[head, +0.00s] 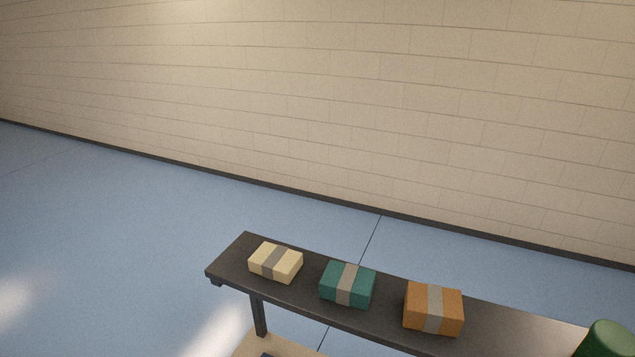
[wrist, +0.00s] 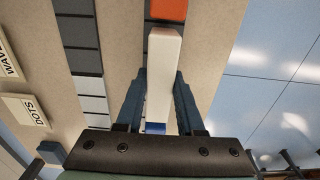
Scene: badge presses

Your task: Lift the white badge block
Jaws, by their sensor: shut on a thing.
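In the wrist view, the white badge block (wrist: 162,60) is a long pale bar standing between the two dark blue fingers of my gripper (wrist: 162,82). My gripper is shut on it, one finger along each side. The near end of the block is by the gripper's dark palm. Whether the block touches the surface below cannot be told. The head view shows neither the gripper nor the white block.
An orange-red block (wrist: 168,9) lies just beyond the white block, and a blue piece (wrist: 155,128) shows near the palm. Labels reading DOTS (wrist: 38,112) and WAVE lie left. The head view shows a dark bench (head: 228,267) with banded cream, teal and orange packages.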

